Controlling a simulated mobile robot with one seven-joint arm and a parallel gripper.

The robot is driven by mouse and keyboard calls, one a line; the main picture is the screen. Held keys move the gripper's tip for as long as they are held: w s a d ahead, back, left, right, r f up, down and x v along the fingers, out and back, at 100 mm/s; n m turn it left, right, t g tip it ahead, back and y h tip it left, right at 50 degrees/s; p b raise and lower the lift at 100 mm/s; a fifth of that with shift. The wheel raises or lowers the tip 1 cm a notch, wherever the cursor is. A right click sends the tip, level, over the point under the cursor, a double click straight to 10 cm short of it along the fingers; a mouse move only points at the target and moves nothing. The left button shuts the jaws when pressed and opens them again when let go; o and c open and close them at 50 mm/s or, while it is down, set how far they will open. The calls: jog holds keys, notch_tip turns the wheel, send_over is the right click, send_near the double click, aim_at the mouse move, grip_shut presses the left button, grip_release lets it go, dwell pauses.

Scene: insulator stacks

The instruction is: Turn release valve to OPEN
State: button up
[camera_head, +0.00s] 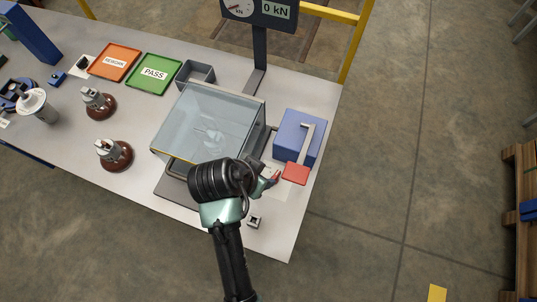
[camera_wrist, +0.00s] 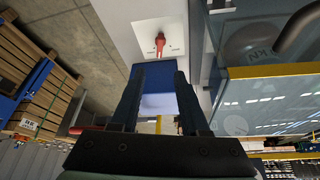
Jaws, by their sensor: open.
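The release valve looks to be the small red handle (camera_wrist: 160,45) on a white plate (camera_wrist: 145,28), ahead of my fingers in the wrist view. In the head view my gripper (camera_head: 268,176) largely covers that spot, with a little red showing beside it. My gripper (camera_wrist: 158,73) is open, with nothing held between its fingers. The red handle lies beyond the fingertips, apart from them. A blue box (camera_head: 291,135) with a grey lever (camera_head: 307,140) ending in a red pad (camera_head: 295,174) stands right of my gripper. The valve's OPEN marking is not readable.
A clear-sided enclosure (camera_head: 208,125) stands left of the blue box, close to my gripper. A display (camera_head: 260,10) reads 0 kN. Orange (camera_head: 114,61) and green PASS (camera_head: 154,73) trays and brown-based insulators (camera_head: 115,155) are farther left. The table's right edge is near.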

aim_at(274, 177)
jog(key=x, duration=1.2)
jog(key=shift+d+f, duration=0.1)
jog(key=shift+f, duration=0.1)
grip_shut()
